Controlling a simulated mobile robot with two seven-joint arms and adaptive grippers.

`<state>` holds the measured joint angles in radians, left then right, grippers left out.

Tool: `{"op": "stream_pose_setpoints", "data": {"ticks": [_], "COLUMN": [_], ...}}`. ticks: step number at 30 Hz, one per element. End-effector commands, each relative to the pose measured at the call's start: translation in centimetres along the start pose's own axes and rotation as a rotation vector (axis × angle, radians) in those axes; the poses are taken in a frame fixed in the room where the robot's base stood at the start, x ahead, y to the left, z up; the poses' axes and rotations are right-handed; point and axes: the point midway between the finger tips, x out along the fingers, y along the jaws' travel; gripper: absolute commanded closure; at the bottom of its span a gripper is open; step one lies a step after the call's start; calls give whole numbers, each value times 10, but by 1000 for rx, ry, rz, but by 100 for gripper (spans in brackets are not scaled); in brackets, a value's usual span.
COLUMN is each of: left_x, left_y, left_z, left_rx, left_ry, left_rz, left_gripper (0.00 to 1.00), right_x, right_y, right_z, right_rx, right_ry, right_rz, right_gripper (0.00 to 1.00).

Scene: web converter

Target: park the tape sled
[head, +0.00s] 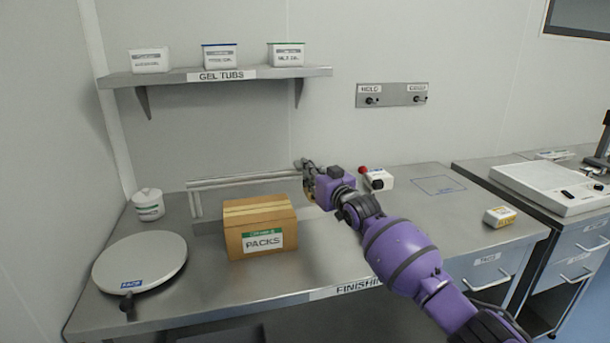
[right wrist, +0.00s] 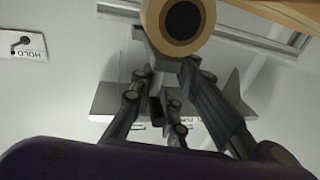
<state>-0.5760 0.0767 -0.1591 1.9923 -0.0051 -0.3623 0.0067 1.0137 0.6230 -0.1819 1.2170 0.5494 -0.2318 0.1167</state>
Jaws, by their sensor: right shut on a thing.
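The tape sled shows in the right wrist view as a tan tape roll (right wrist: 180,22) with a dark core on a grey body. My right gripper (right wrist: 160,65) is shut on the sled just below the roll. In the head view my right gripper (head: 309,178) is at the right end of a pale rail frame (head: 245,180), behind the carton's right edge. There the sled is mostly hidden by my gripper; whether it touches the rail I cannot tell. My left gripper is not in view.
A "PACKS" carton (head: 258,240) stands in front of the rail. A white box (head: 379,179) with a red knob is right of my gripper. An outlined rectangle (head: 438,185) at right is bare.

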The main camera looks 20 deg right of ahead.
Motion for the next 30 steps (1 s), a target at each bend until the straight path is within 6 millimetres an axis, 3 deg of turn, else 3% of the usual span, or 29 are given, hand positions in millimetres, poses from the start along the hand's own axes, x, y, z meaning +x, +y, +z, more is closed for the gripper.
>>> {"op": "stream_pose_setpoints", "data": {"ticks": [14, 15, 18, 30], "left_x": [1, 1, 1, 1], "left_y": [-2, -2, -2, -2], "left_z": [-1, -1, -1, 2], "left_rx": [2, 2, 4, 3], "left_ry": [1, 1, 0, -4], "left_rz": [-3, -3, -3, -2], "left_gripper": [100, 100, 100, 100], "right_x": [-2, -2, -2, -1], "right_y": [11, 11, 11, 8], "right_z": [-2, -2, -2, -1], "right_rx": [-10, -10, -8, -3], "right_ry": [0, 0, 0, 0], "right_rz": [12, 12, 12, 7], "right_gripper": [100, 81, 71, 71]}}
